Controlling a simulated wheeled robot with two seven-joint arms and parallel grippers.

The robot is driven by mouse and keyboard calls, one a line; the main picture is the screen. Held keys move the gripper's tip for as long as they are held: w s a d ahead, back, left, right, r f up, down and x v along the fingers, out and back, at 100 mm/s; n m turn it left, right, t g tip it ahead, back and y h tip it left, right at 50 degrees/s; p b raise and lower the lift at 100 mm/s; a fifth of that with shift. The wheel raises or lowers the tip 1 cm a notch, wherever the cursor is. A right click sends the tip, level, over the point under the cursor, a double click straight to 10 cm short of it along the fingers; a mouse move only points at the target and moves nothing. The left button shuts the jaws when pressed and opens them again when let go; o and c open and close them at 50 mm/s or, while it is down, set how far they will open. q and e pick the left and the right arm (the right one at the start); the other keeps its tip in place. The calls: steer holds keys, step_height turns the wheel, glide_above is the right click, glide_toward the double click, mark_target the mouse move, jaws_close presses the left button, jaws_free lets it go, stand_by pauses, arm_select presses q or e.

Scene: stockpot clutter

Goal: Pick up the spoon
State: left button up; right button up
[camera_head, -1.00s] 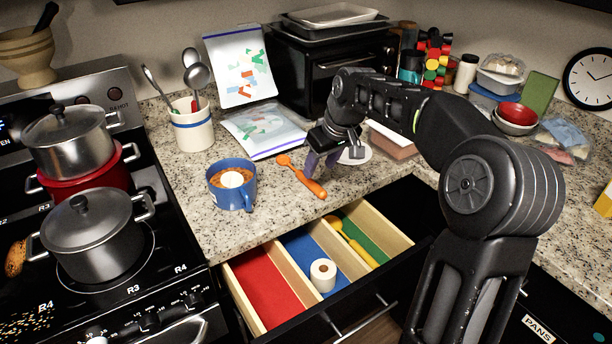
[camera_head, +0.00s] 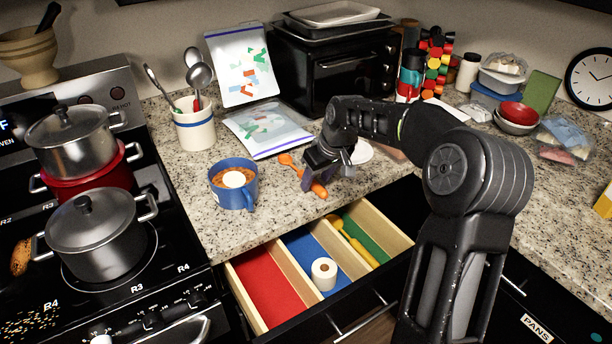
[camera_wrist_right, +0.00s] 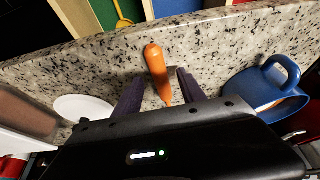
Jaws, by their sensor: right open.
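An orange spoon (camera_head: 285,159) lies on the granite counter, right of a blue mug. Its middle is hidden behind my right gripper (camera_head: 318,180) in the head view, and the handle end shows just below. In the right wrist view the spoon's orange handle (camera_wrist_right: 156,62) points away between the two dark fingers of my right gripper (camera_wrist_right: 161,88). The fingers are apart, one on each side of the handle, with visible gaps; its lower part is hidden by the gripper body. My left gripper is not in view.
The blue mug (camera_head: 233,184) with orange contents stands close left of the spoon. An open drawer (camera_head: 265,292) below holds a paper roll (camera_head: 323,273) and a yellow utensil (camera_head: 357,246). A white plate (camera_head: 364,152) lies behind the gripper. A utensil crock (camera_head: 195,127) stands back left.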

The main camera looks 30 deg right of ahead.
steer(key=shift+w+f, duration=0.25)
steer(key=shift+f, duration=0.35)
steer(key=shift+c, duration=0.3)
jaws_close()
